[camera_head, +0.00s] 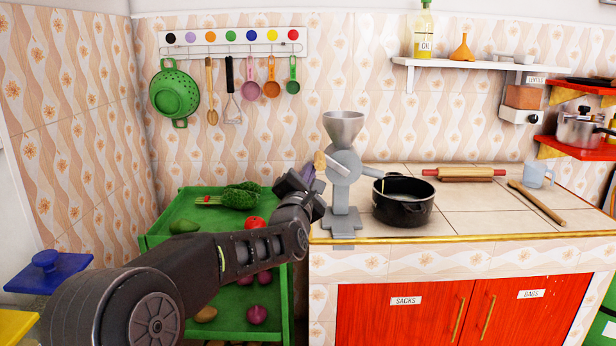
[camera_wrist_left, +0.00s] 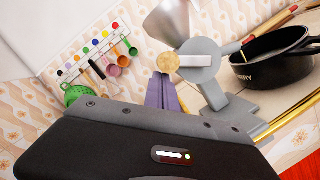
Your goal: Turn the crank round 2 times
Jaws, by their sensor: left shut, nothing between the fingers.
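The grey mill (camera_head: 342,185) stands at the left end of the tiled counter, with a metal funnel (camera_head: 343,125) on top. Its crank (camera_head: 337,167) is a short grey arm with a wooden handle (camera_head: 320,161) that points left toward my arm. In the left wrist view the handle (camera_wrist_left: 168,62) shows end-on as a round wooden disc. My left gripper (camera_head: 309,171) is at the handle's left, its purple fingers (camera_wrist_left: 164,94) shut with nothing between them. The fingertips appear just below the handle's end; I cannot tell whether they touch it. My right gripper is not in view.
A black pot (camera_head: 403,205) stands close to the mill's right. A rolling pin (camera_head: 464,174) lies farther right on the counter. A green vegetable rack (camera_head: 165,235) stands below my left gripper. Utensils hang from a wall rail (camera_head: 232,44) behind.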

